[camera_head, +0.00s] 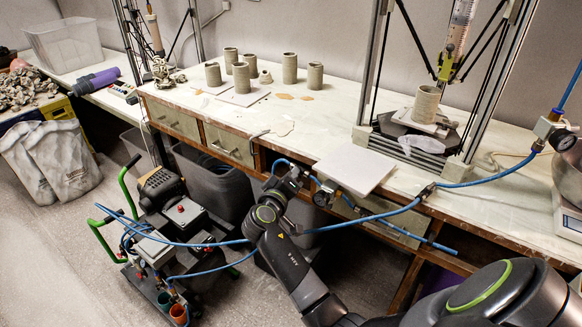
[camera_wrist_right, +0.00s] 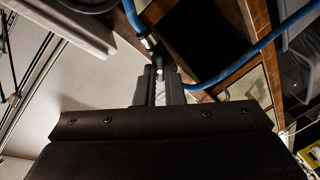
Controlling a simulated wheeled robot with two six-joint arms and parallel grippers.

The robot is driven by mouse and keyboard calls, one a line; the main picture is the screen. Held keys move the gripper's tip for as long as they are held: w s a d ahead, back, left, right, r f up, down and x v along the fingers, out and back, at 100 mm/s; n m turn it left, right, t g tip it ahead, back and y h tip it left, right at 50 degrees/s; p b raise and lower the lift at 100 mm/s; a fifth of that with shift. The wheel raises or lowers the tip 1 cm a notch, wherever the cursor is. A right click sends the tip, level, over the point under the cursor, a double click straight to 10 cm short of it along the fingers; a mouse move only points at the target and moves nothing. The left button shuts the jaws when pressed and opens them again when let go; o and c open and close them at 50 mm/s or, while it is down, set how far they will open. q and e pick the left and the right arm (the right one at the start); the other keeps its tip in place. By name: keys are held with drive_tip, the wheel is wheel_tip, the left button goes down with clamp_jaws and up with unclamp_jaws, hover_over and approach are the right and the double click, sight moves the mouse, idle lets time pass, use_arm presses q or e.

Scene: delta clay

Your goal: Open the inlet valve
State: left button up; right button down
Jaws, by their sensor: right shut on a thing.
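My right gripper (camera_head: 296,173) is at the bench's front edge, just left of the gauge, beside the hose. In the right wrist view, my right gripper's narrow fingers (camera_wrist_right: 160,78) are closed at a small metal fitting (camera_wrist_right: 147,42) at the end of a blue hose. This looks like the inlet valve; its handle is mostly hidden between the fingers, so its angle cannot be told. My left gripper is not in view.
A compressor cart (camera_head: 180,213) with green handles stands on the floor at left. A light square board (camera_head: 354,168) overhangs the bench edge close to my right gripper. Clay cylinders (camera_head: 290,68) stand on the bench. A clay printer holds another cylinder (camera_head: 426,104).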

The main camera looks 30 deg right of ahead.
drive_tip(key=shift+r+n+y+p, duration=0.15)
drive_tip(key=shift+n+y+p, duration=0.45)
drive_tip(key=shift+n+p, duration=2.25)
drive_tip(key=c, duration=1.5)
unclamp_jaws()
drive_tip(key=shift+c, duration=0.2)
